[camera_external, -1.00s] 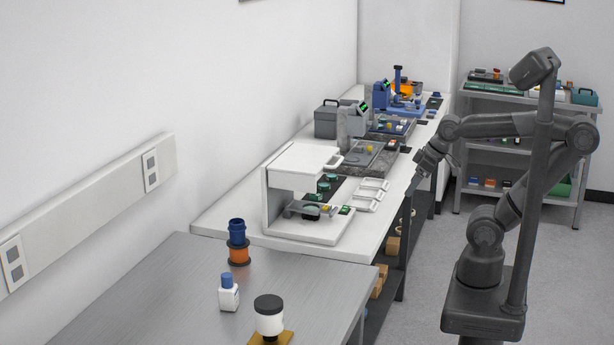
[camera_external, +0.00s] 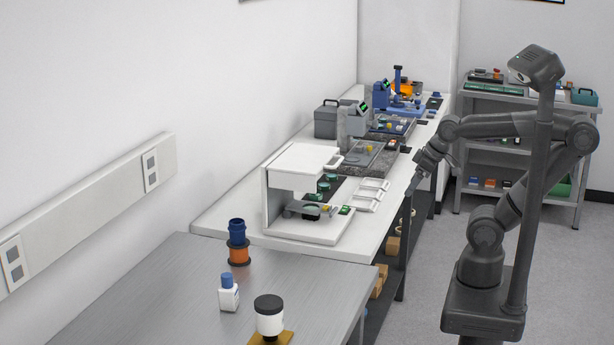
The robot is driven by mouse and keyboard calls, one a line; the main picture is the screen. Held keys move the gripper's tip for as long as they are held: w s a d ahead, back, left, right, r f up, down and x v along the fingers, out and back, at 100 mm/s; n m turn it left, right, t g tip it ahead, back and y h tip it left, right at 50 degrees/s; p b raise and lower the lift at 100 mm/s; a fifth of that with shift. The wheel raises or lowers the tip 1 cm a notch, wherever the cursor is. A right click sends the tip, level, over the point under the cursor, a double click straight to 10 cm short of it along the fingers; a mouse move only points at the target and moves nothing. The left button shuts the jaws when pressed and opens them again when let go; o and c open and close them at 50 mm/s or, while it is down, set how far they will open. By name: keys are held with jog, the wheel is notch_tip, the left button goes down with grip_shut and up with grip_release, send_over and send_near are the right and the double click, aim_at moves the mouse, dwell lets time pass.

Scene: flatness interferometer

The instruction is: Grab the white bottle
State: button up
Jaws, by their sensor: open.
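A white bottle (camera_external: 229,299) with a blue cap stands upright on the grey metal table at the lower left. A white jar (camera_external: 269,318) with a black lid stands to its right on a yellow-brown base. My gripper (camera_external: 420,162) is at the right edge of the white bench, far from the bottle and beyond it to the upper right. It is open, small in the picture, and nothing shows between its fingers.
A blue and orange stack (camera_external: 238,243) stands behind the bottle on the grey table (camera_external: 150,297). A white C-shaped instrument (camera_external: 300,195) and small white trays (camera_external: 370,195) are on the white bench. A shelf cart (camera_external: 525,150) stands at the back right. Floor around my base looks clear.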

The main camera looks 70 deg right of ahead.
jog(key=shift+c, duration=0.4)
jog(key=shift+c, duration=0.9)
jog(key=w+a+r+n, duration=0.1)
jog(key=w+a+r, duration=0.2)
jog(key=w, duration=0.3)
jog(key=w+a+r, duration=0.3)
jog(key=w, duration=0.3)
jog(key=n+g+y, duration=0.2)
jog(key=n, duration=0.2)
send_over(229, 275)
jog(key=s+d, duration=0.2)
jog(key=s, duration=0.1)
notch_tip(229, 275, down, 10)
jog(key=x, duration=1.1)
jog(key=shift+w+a, duration=0.2)
jog(key=shift+w, duration=0.1)
jog(key=shift+r+t, duration=0.1)
jog(key=shift+t, duration=0.2)
jog(key=c, duration=1.1)
